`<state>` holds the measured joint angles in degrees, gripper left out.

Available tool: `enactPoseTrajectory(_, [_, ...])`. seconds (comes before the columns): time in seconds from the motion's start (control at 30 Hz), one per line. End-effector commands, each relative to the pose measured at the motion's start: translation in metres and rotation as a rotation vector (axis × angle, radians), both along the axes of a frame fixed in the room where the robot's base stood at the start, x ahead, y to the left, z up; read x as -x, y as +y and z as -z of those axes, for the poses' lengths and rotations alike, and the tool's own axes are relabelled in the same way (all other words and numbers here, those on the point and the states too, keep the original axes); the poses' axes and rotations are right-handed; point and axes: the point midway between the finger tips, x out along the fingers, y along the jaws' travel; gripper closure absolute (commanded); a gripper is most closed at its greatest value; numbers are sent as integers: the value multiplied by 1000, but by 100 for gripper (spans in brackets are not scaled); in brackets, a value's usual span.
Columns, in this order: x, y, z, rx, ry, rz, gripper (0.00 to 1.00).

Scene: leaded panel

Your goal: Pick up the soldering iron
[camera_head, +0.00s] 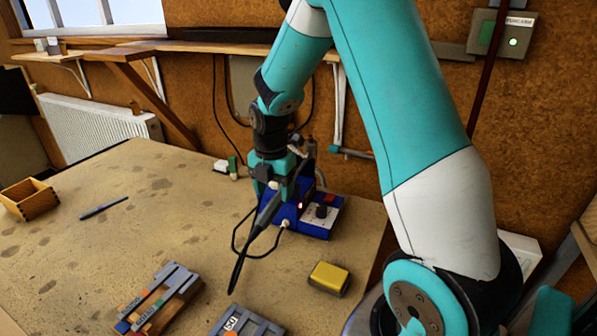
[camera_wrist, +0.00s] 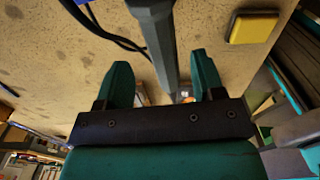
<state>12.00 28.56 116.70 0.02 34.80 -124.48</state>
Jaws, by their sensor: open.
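The soldering iron (camera_head: 256,231) is dark and slender, slanting down to the left from my gripper (camera_head: 276,188) over the bench. What supports its upper end is hidden behind my gripper. In the wrist view, its dark grey faceted handle (camera_wrist: 157,40) comes down from the top edge and reaches between the two teal fingers of my gripper (camera_wrist: 162,72). The fingers are apart, one on each side of the handle, with visible gaps. The blue soldering station (camera_head: 319,224) with a black knob stands just behind and right of the iron.
A black cable (camera_head: 235,238) loops left of the iron. A yellow box (camera_head: 329,279) sits on the bench (camera_head: 150,225) at front right; grey slotted blocks (camera_head: 158,297) are at the front. A wooden box (camera_head: 29,199) and blue pen (camera_head: 104,207) lie left. The bench's middle left is clear.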

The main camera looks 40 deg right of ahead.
Motion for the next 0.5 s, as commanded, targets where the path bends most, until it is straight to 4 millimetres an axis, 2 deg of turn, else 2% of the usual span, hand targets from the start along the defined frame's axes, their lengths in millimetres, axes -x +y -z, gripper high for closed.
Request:
enactPoseTrajectory(0.17, [1,1,11,-1,3,0,38])
enactPoseTrajectory(0.4, [5,3,46,-1,4,1,38])
enactPoseTrajectory(0.5, [5,3,55,-1,1,0,38])
